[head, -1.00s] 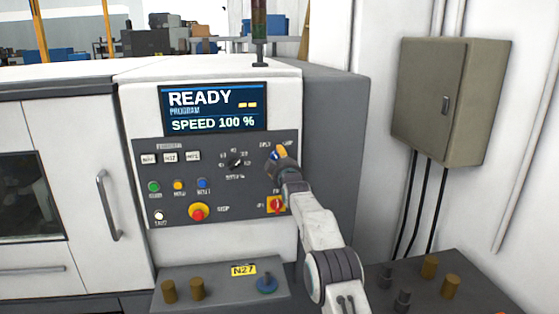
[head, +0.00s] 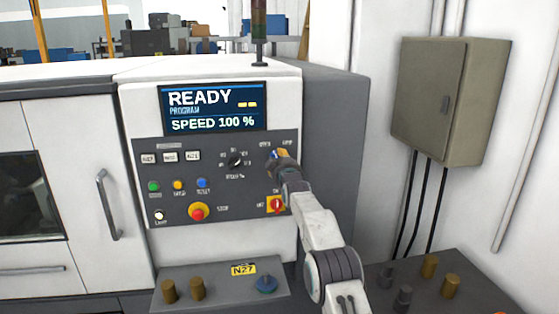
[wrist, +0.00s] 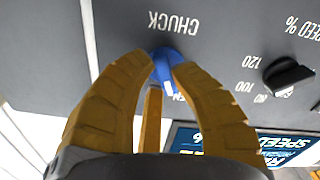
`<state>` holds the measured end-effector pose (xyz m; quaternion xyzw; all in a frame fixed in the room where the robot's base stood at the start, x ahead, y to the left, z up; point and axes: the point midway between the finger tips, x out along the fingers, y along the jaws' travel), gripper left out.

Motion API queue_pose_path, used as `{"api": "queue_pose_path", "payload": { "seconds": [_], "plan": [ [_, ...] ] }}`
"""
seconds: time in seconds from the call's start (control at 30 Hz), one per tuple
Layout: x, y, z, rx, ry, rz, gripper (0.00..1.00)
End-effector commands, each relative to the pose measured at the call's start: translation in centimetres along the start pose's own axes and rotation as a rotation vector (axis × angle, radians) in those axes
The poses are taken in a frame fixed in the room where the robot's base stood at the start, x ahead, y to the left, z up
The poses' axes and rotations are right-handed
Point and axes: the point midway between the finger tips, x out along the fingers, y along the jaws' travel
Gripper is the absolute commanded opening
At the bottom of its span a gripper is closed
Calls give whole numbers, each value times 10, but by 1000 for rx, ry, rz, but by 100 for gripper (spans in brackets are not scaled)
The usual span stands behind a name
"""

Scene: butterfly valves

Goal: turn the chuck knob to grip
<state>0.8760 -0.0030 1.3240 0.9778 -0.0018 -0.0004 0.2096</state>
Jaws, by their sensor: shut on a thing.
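The chuck knob (wrist: 168,58) is blue and sits on the dark control panel, beside the word CHUCK, which reads upside down in the wrist view. My gripper (wrist: 167,70) has its ochre fingers closed on either side of the knob's lighter blue ridge. The ridge points down the wrist picture, close to a label mostly hidden by a finger. In the head view my gripper (head: 280,156) is at the panel's upper right, below two small labels, and covers most of the knob. The exact knob angle is hard to tell there.
The display (head: 213,108) reads READY and SPEED 100 %. A black speed dial (head: 237,162) is left of my gripper. A red switch on yellow (head: 276,205) sits just below my wrist. A red stop button (head: 199,212) is lower left. A grey cabinet (head: 450,100) hangs at right.

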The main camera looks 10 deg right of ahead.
Motion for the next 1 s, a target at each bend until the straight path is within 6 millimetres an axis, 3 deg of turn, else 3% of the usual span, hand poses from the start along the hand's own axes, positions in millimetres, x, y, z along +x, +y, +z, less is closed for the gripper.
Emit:
{"api": "queue_pose_path", "payload": {
  "seconds": [1.0],
  "plan": [
    [0, -3, 3, 839, 1, -2, 0]
  ]
}}
